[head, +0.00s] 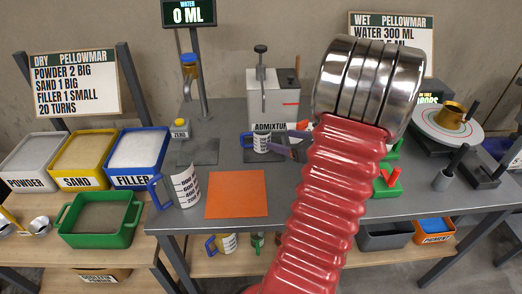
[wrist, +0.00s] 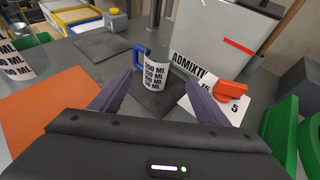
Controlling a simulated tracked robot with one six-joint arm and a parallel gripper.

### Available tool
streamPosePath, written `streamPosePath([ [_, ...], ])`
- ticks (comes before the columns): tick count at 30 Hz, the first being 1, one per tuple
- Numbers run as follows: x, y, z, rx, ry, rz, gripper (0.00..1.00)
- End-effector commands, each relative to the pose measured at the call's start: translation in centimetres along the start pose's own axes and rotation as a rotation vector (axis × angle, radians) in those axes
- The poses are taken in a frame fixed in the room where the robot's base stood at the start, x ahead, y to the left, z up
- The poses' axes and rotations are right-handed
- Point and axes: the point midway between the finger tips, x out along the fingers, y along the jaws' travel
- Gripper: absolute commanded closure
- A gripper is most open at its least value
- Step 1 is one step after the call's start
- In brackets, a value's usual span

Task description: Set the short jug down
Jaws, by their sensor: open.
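The short jug (head: 262,143) is white with dark ML marks and a blue handle. It stands upright on a dark square pad (head: 257,158) in front of the admixture dispenser (head: 272,98). In the wrist view the jug (wrist: 155,76) is just beyond my fingertips, its handle to the left. My gripper (wrist: 162,82) is open, with one purple finger on each side and nothing between them. In the head view my gripper (head: 288,149) is beside the jug on its right, mostly hidden by my arm.
A taller jug (head: 186,186) with a blue handle stands at the left, next to an orange mat (head: 236,193). An orange-and-white item (wrist: 230,92) and green stands (wrist: 285,125) are close on the right. Another dark pad (wrist: 105,46) is bare.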

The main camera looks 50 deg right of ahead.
Motion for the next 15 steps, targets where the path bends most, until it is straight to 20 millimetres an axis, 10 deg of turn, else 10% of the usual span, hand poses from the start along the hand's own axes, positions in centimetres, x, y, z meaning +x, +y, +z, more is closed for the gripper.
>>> streamPosePath([
  [8, 0.3, 0.7, 0.3, -0.021, 0.004, 0.016, 0.31],
  [15, 2.1, 7.5, 3.3, -0.230, 0.046, 0.169, 0.31],
])
